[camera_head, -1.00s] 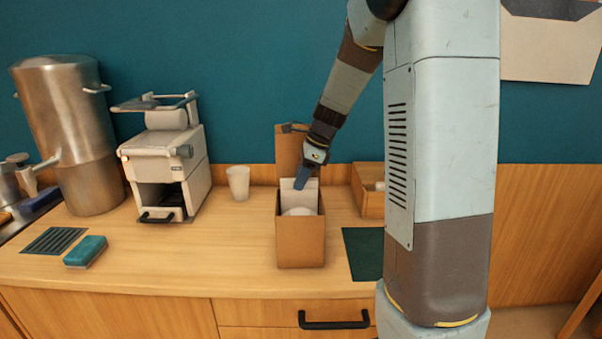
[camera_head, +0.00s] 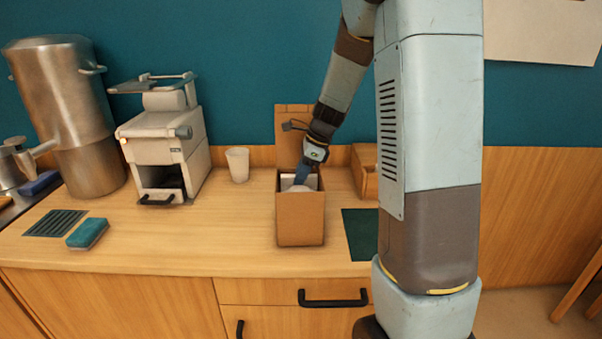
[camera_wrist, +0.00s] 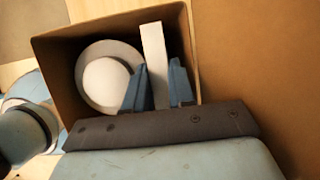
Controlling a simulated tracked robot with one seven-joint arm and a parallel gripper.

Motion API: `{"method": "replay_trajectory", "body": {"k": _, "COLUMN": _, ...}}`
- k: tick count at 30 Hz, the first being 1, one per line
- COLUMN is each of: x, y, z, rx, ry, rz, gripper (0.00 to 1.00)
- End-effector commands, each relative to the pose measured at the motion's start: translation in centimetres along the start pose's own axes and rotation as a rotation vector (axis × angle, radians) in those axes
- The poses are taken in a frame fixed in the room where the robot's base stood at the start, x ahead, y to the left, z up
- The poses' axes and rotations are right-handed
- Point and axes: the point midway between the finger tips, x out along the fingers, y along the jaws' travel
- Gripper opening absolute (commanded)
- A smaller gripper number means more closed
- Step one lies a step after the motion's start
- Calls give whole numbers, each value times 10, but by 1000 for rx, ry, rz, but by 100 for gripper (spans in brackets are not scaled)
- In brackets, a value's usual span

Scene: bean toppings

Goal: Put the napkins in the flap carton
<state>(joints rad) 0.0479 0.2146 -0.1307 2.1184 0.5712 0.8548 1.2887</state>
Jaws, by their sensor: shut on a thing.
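The flap carton (camera_head: 300,222) is a brown box standing on the counter with its flap upright at the back. My gripper (camera_head: 300,178) reaches down into its open top. In the wrist view, my gripper's blue fingers (camera_wrist: 160,78) are inside the carton (camera_wrist: 62,75), shut on the white napkins (camera_wrist: 152,48), a slim upright block. The napkins are inside the carton walls, near the right side in that view. Their lower end is hidden, so I cannot tell whether they touch the bottom. A round white item (camera_wrist: 105,82) lies in the carton beside them.
A white cup (camera_head: 237,164) and a pale machine (camera_head: 163,145) stand left of the carton. A wooden box (camera_head: 365,170) and a dark green mat (camera_head: 360,232) are to its right. A teal sponge (camera_head: 87,233) lies at the left. The counter front is clear.

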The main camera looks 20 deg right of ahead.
Motion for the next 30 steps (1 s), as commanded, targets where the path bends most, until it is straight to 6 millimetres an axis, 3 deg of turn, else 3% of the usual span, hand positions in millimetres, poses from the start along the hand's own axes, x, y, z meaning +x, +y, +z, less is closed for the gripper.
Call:
{"method": "replay_trajectory", "body": {"k": 6, "x": 0, "y": 0, "z": 0, "rx": 0, "ry": 0, "rz": 0, "gripper": 0}}
{"method": "replay_trajectory", "body": {"k": 7, "x": 0, "y": 0, "z": 0, "rx": 0, "ry": 0, "rz": 0, "gripper": 25}}
{"method": "replay_trajectory", "body": {"k": 16, "x": 0, "y": 0, "z": 0, "rx": 0, "ry": 0, "rz": 0, "gripper": 53}}
{"method": "replay_trajectory", "body": {"k": 30, "x": -5, "y": -1, "z": 2, "rx": -1, "ry": 0, "rz": -2, "gripper": 53}}
